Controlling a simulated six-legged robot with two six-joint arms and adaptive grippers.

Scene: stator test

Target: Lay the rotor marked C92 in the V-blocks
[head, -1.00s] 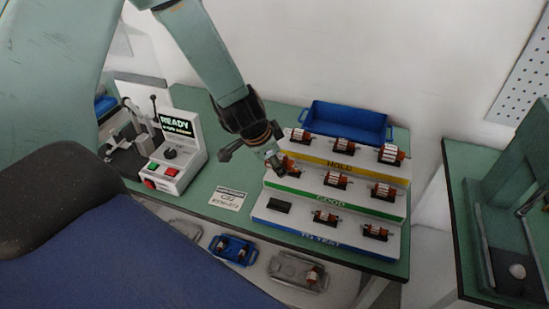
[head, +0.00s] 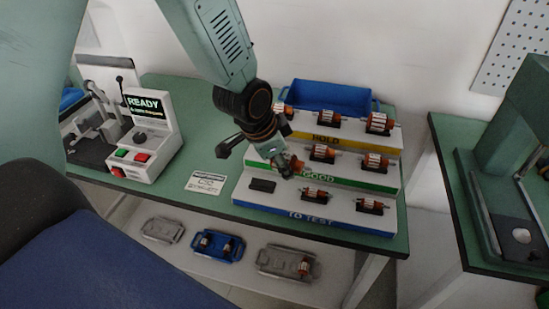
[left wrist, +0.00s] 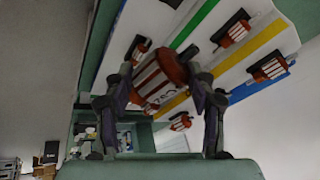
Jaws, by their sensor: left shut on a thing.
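My left gripper (head: 284,168) is above the front left part of the stepped rack and is shut on a rotor. In the left wrist view, this held rotor (left wrist: 158,80) has a copper-red end and pale bands, and lies between the two fingers (left wrist: 160,112). An empty black cradle (head: 263,186) is at the left of the rack's TO TEST step. A card (head: 206,182) on the bench appears to read C92. The tester (head: 145,140) shows READY; a dark fixture (head: 95,143) stands beside it. I cannot make out V-blocks there. My right gripper is out of view.
The rack (head: 345,218) has HOLD, GOOD and TO TEST steps with several rotors in cradles. A blue bin (head: 335,92) stands behind it. Trays, one blue (head: 217,246), lie on the lower shelf. The bench between tester and rack is clear except for the card.

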